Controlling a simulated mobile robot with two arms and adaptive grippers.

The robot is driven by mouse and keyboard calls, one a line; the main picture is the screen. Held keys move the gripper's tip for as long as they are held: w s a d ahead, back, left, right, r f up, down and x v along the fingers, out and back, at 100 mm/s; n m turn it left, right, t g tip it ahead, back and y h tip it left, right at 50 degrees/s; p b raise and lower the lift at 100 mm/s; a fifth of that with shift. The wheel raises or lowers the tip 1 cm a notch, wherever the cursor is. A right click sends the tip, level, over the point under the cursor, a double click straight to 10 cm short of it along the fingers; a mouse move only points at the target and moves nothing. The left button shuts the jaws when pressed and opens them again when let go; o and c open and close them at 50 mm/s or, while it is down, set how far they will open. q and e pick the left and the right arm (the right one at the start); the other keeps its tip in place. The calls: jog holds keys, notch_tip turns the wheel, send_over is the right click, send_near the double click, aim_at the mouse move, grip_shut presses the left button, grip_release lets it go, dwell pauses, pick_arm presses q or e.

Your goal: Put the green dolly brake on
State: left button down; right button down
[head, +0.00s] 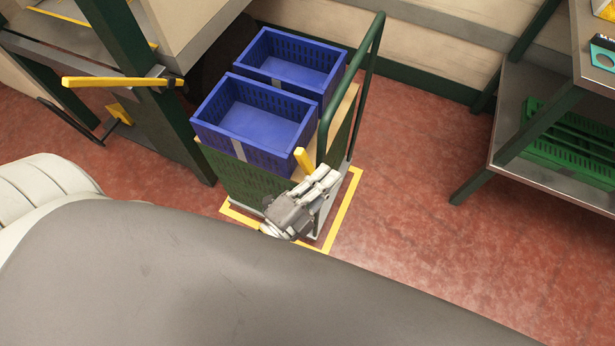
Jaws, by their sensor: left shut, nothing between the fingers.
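The green dolly (247,188) stands on the red floor, with a green tubular handle (372,62) rising at its right side. A short yellow lever (304,160) sticks up at the dolly's near right corner; its lower end is hidden behind my gripper. My left gripper (324,180) is shut and empty, just right of and below this lever in the picture. I cannot tell whether the two touch. My right gripper is not in view.
Two blue crates (238,148) stand on the dolly, both empty. Yellow floor tape (345,208) frames it. A yellow handle (110,82) juts from a green post at left. A metal shelf (540,165) holding a green crate (570,142) stands at right. Floor between is clear.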

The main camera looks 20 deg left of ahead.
aim_at(310, 173)
pick_arm(q)
jog(key=shift+w+a+f, duration=0.15)
jog(key=shift+a+f, duration=0.05)
jog(key=shift+a, duration=0.4)
jog(key=shift+w+a+f, duration=0.15)
jog(key=shift+a+f, duration=0.1)
jog(key=shift+a, duration=0.3)
jog(key=shift+w+a+f, duration=0.15)
jog(key=shift+a+f, duration=0.05)
jog(key=shift+a, duration=0.4)
jog(key=shift+a+f+n+t, duration=0.15)
jog(key=shift+a+n+t, duration=0.25)
jog(key=shift+a+n, duration=0.65)
jog(key=shift+n, duration=0.35)
